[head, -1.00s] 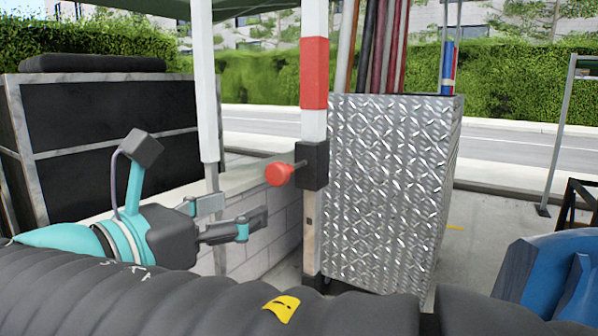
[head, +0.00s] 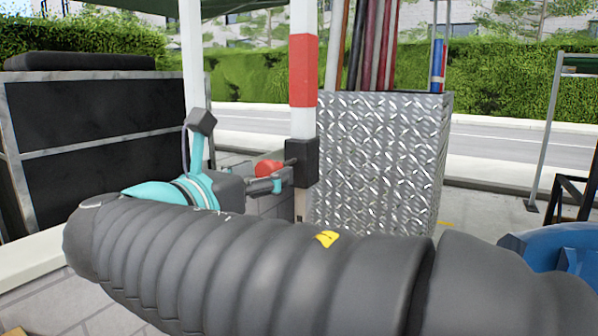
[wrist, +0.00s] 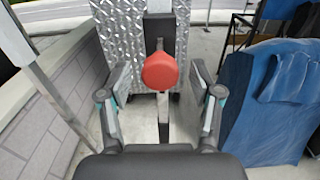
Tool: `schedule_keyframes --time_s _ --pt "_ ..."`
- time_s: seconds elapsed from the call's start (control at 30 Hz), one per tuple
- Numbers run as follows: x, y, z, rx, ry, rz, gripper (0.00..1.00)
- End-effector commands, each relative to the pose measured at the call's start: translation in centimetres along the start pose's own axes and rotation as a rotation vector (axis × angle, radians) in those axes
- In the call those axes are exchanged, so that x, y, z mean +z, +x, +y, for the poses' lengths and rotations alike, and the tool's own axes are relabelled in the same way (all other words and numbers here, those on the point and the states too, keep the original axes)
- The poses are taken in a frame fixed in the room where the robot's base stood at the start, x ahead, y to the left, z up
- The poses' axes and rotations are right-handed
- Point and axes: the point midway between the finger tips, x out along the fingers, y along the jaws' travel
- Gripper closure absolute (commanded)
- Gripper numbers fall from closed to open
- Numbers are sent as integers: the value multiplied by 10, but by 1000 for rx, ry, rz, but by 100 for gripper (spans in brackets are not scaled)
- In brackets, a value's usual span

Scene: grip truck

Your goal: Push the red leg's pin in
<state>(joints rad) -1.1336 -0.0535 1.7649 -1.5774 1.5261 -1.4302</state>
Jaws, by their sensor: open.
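The pin's red knob (head: 268,168) sticks out to the left of a black collar (head: 303,163) on the white leg with a red band (head: 303,70). A short stretch of the pin's shaft shows between knob and collar in the head view. In the wrist view the red knob (wrist: 160,71) is in the middle, ahead of the fingers. My gripper (wrist: 160,90) is open, with one finger on each side of the knob's line and gaps on both sides. In the head view my gripper (head: 264,180) is beside the knob, and my arm hides part of it.
A diamond-plate metal box (head: 375,160) with upright poles stands just behind and right of the leg. A second white post (head: 192,60) and a low block wall (wrist: 50,110) are on the left. Blue cloth (wrist: 275,100) lies on the right.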

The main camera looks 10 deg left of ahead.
Motion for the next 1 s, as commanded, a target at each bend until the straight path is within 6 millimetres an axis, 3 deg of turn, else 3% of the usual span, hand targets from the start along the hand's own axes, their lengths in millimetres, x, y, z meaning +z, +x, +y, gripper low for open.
schedule_keyframes --time_s 0.2,0.47,0.57,0.73,1.0 --pt "0 14 0 -1 0 0 35" --pt "0 14 0 -1 0 0 35" --pt "0 14 0 -1 0 0 55" --pt "0 14 0 -1 0 0 98" --pt "0 16 -3 -2 0 0 100"
